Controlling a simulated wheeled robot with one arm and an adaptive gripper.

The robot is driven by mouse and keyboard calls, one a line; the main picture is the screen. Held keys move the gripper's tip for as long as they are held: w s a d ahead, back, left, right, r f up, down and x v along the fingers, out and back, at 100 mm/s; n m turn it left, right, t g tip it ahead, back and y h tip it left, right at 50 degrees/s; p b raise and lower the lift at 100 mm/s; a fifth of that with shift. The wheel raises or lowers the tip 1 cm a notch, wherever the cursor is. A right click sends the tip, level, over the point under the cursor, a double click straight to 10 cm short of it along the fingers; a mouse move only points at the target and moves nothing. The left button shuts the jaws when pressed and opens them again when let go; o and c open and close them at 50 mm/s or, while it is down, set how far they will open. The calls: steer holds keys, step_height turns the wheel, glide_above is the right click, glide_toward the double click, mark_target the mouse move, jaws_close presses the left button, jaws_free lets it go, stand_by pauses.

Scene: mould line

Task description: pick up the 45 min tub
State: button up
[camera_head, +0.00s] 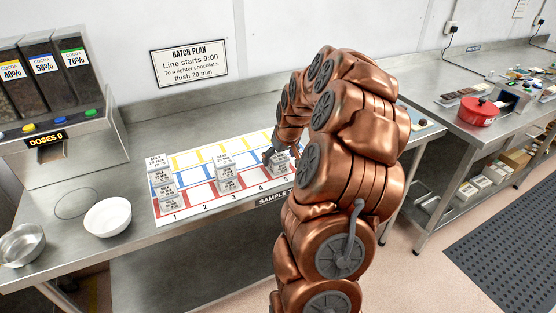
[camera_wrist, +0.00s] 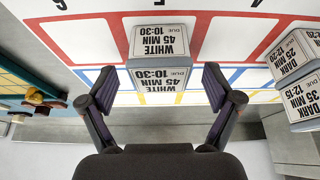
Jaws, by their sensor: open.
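The 45 min tub (camera_wrist: 159,40) is a grey block with white labels on its top and side, reading WHITE 45 MIN, DUE 10:30, upside down in the wrist view. It stands on the sample mat (camera_wrist: 237,40). My gripper (camera_wrist: 161,88) is open, with one dark finger to each side of the tub in the picture and a visible gap on both sides. Nothing is held. In the head view the mat (camera_head: 190,190) lies on the steel bench, and a tub (camera_head: 279,162) stands in column 5 beside my gripper (camera_head: 268,156), partly hidden by my arm.
Other tubs stand in column 1 (camera_head: 166,183) and column 3 (camera_head: 228,178). Two DARK tubs (camera_wrist: 302,95) show at the right of the wrist view. A white bowl (camera_head: 107,217), a metal pan (camera_head: 22,244) and the cocoa dispenser (camera_head: 60,150) are left of the mat.

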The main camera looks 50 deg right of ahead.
steer(key=shift+x, duration=1.05)
steer(key=c, duration=1.3)
steer(key=shift+r, duration=0.1)
steer(key=shift+r+b, duration=0.75)
steer(key=shift+r, duration=0.85)
steer(key=shift+a+r, duration=0.1)
steer(key=shift+r, duration=0.05)
steer(key=s+a+r+b, duration=0.1)
steer(key=s+a+b, duration=0.3)
steer(key=s+a, duration=0.55)
steer(key=shift+a+r, duration=0.5)
steer(key=shift+r, duration=0.75)
steer(key=shift+a+r, duration=0.5)
steer(key=shift+r, duration=0.75)
steer(key=shift+a+r, duration=0.5)
steer(key=shift+r, duration=0.7)
